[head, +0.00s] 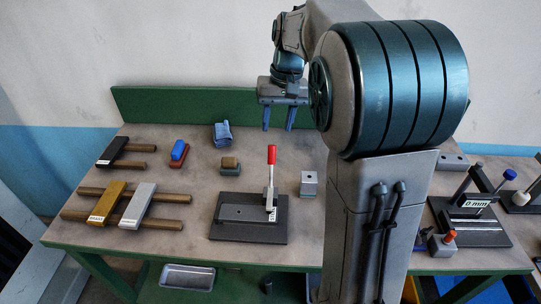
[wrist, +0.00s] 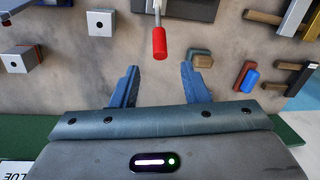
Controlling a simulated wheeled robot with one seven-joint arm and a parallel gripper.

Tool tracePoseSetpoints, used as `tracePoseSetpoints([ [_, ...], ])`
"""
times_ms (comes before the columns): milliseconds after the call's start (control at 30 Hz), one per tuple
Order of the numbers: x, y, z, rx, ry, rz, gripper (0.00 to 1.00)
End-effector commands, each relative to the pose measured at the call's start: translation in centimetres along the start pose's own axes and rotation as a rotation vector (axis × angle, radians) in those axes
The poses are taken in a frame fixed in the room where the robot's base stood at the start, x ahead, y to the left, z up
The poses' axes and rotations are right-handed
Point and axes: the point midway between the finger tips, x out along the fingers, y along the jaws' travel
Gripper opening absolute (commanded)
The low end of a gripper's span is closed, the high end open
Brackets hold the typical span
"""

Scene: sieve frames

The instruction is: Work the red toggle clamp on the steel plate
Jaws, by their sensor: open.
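The toggle clamp's red handle (head: 271,155) stands upright on its metal bracket at the right part of a dark base. The steel plate (head: 243,213) lies flat on that base, left of the bracket. In the wrist view the red handle (wrist: 159,43) shows at the top middle, beyond my fingertips. My gripper (head: 279,127) is open and empty, above the back of the table. Its two blue fingers (wrist: 158,85) are spread wide, apart from the handle.
A metal block (head: 309,184) stands right of the clamp. Bars on wooden rods (head: 138,205) lie at left. A gauge stand (head: 472,222) is at right. A green board (head: 180,103) edges the back.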

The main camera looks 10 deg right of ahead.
Motion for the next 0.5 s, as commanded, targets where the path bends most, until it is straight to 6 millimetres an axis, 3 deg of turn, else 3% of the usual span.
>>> tracePoseSetpoints([
  [300,6.8,0.0,0.2,0.000,-0.006,0.001,0.41],
  [500,10.2,0.0,0.1,0.000,-0.004,0.000,0.41],
])
